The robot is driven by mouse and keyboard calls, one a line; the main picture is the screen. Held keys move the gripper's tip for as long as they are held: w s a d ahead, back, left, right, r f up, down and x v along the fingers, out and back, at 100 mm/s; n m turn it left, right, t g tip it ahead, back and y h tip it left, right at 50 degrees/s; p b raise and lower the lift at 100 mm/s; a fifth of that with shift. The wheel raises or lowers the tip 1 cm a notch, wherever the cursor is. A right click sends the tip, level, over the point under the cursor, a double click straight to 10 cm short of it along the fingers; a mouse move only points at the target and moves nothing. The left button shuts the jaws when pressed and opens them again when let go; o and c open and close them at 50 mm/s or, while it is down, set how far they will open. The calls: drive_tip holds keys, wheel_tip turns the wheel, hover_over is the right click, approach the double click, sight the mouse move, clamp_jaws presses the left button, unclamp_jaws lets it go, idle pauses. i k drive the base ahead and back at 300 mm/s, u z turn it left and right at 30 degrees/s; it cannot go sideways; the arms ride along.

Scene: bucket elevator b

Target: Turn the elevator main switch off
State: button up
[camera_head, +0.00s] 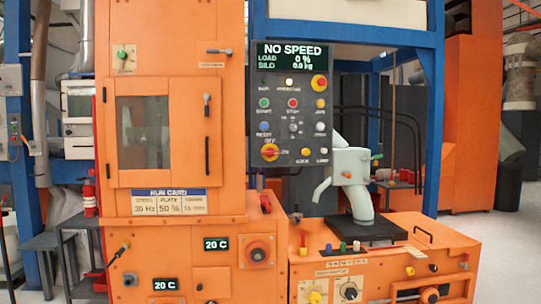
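A dark control panel (291,125) hangs in the upper middle of the head view. The display (293,55) on top reads NO SPEED, LOAD 0 %, SILO 0.0 kg. My gripper is not in view.
A tall orange cabinet (188,90) with a windowed door stands left of the panel. Below and right, an orange bench (385,260) carries a pale spout (352,180) on a dark base. A blue frame (436,120) surrounds the panel area. Open floor (510,240) shows at far right.

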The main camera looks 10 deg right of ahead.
sight(269, 152)
drive_tip(key=k, duration=0.65)
drive_tip(key=u, duration=0.6)
drive_tip(key=i, duration=0.75)
drive_tip(key=u, duration=0.55)
drive_tip(key=i, duration=0.75)
drive_tip(key=z, duration=0.85)
drive_tip(key=i, duration=0.8)
drive_tip(key=z, duration=0.9)
